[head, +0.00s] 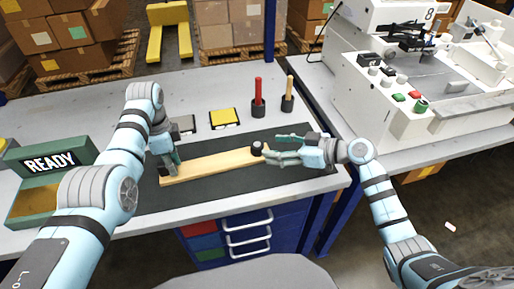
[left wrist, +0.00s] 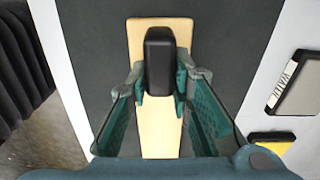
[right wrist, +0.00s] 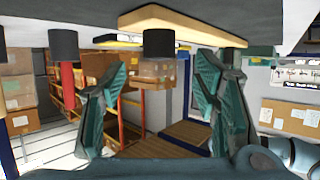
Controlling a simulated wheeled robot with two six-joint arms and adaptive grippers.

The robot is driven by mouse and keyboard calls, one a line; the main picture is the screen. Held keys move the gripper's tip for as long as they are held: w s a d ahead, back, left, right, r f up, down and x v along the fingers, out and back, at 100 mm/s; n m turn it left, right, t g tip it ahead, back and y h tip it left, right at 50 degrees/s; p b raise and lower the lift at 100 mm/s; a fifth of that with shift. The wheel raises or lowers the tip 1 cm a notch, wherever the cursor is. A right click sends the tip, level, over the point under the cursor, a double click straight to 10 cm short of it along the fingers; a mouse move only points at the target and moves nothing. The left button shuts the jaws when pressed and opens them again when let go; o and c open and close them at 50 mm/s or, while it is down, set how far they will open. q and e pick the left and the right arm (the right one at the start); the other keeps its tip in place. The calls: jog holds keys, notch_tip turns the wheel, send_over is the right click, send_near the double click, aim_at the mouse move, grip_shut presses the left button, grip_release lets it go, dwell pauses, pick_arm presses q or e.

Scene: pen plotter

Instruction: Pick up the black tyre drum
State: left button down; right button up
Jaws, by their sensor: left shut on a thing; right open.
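The black tyre drum (head: 257,148) stands at the right end of a pale wooden board (head: 215,163). In the right wrist view, which looks upside down, the drum (right wrist: 158,43) is a short dark cylinder against the board (right wrist: 180,24). My right gripper (head: 272,149) is open, with its fingertips close to the drum's right side; in its wrist view (right wrist: 166,68) the drum appears between the fingers, with gaps both sides. My left gripper (head: 172,163) is shut on a black block (left wrist: 160,60) at the board's left end, shown between its fingers (left wrist: 160,90).
The board lies on a dark mat (head: 215,188). Behind it are a yellow pad (head: 224,119), a grey pad (head: 183,124), a red-handled tool (head: 258,92) and a wood-handled tool (head: 289,88) in black holders. A green READY box (head: 50,162) is left; a white machine (head: 400,85) stands right.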

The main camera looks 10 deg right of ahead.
aim_at(259, 145)
jog(key=x, duration=0.7)
jog(key=shift+w+a+r, duration=0.1)
jog(key=shift+w+a, duration=0.05)
jog(key=shift+a, duration=0.05)
jog(key=c, duration=1.2)
